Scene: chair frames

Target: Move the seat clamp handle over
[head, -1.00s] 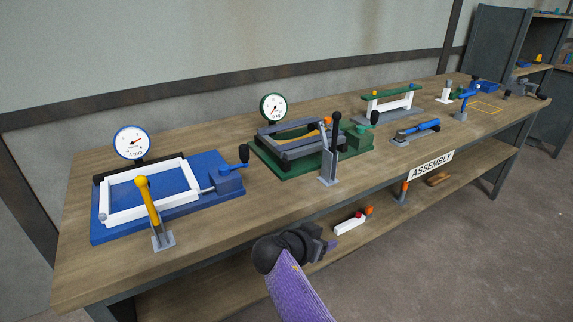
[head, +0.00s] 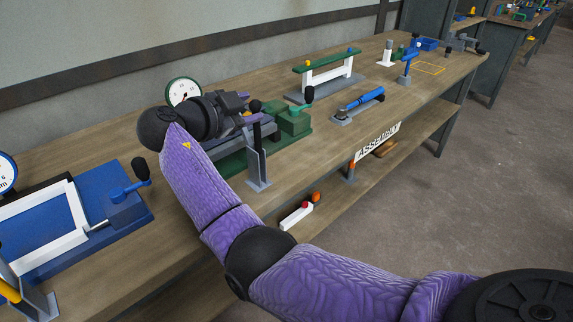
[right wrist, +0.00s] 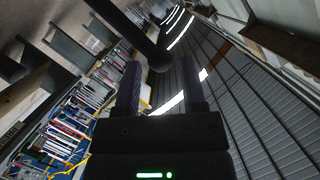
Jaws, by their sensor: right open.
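A grey clamp bracket (head: 257,170) with an upright black handle (head: 257,132) stands at the front edge of the green fixture (head: 232,162). I cannot tell for sure that this is the seat clamp. My right gripper (head: 246,104) is over the green fixture, just above and behind the handle's top. Its two fingers are open in the right wrist view (right wrist: 160,88), and a dark rod with a rounded end (right wrist: 150,48) reaches in from the top beyond them. Contact cannot be seen. My right arm hides much of the green fixture. My left gripper is out of view.
A blue fixture (head: 110,205) with a white frame (head: 78,215) lies at left. A blue-handled clamp (head: 362,101), a white and green stand (head: 327,73) and a blue upright tool (head: 408,63) stand further right. Bare bench top (head: 190,255) shows in front.

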